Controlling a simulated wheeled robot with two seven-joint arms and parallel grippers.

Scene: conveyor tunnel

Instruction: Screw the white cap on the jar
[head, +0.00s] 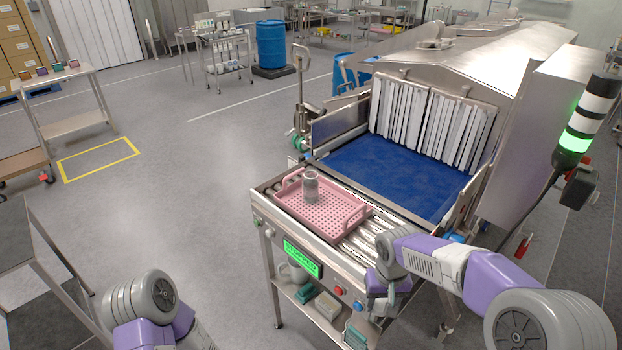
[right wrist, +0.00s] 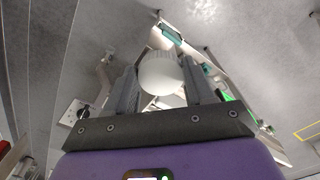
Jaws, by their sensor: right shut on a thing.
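A clear grey jar (head: 310,186) stands upright in a pink perforated tray (head: 337,224) on the conveyor's front rollers. My right gripper (head: 379,308) points down beside the conveyor's front right side, well apart from the jar. In the right wrist view, the right gripper (right wrist: 160,80) is shut on a smooth white rounded thing (right wrist: 160,76), which looks like the white cap. The cap cannot be made out in the head view. My left arm shows at the lower left of the head view, but its gripper is out of view.
A blue belt (head: 385,178) leads to a white strip curtain (head: 430,121) at the tunnel. A green display (head: 302,258) and buttons line the conveyor's front. A lower shelf (head: 320,318) holds a mug and small boxes. A signal tower (head: 583,122) stands at right.

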